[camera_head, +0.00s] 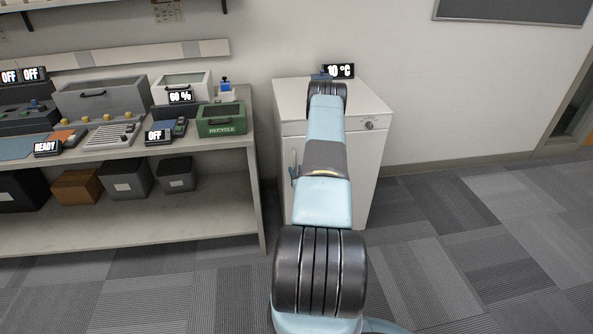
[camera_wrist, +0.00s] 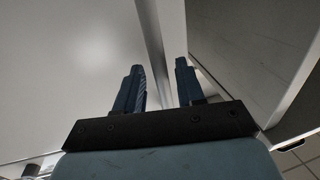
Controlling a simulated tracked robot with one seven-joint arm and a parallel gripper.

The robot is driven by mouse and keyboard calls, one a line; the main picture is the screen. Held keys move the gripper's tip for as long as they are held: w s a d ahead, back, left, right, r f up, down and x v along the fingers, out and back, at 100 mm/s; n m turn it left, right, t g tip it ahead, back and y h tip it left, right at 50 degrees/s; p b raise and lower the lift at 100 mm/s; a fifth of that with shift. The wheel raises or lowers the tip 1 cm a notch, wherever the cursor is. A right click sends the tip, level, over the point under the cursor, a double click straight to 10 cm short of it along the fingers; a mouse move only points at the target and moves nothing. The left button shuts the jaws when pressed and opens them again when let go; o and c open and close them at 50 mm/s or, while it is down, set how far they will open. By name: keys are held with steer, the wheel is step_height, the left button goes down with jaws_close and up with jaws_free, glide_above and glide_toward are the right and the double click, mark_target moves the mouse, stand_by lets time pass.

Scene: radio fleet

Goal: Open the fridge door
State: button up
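The fridge is a white box (camera_head: 368,160) with a knob at its top right, standing against the wall in the head view. My arm covers much of its front, and its door looks shut or nearly so there. My gripper (camera_wrist: 160,88) is open in the wrist view, with its two dark blue fingers apart. A narrow upright pale strip (camera_wrist: 152,40) passes between the fingers, beside a broad white panel. I cannot tell whether it is the handle or a door edge, or whether the fingers touch it.
A bench (camera_head: 255,190) with bins and devices stands left of the fridge. A green recycle box (camera_head: 221,128) is at its near end. A "10 °C" display (camera_head: 340,71) stands on the fridge's back edge. Carpet (camera_head: 465,235) to the right is clear.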

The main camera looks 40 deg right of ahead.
steer(key=shift+w+d, duration=0.25)
steer(key=shift+w, duration=0.4)
steer(key=shift+c, duration=0.2)
jaws_close()
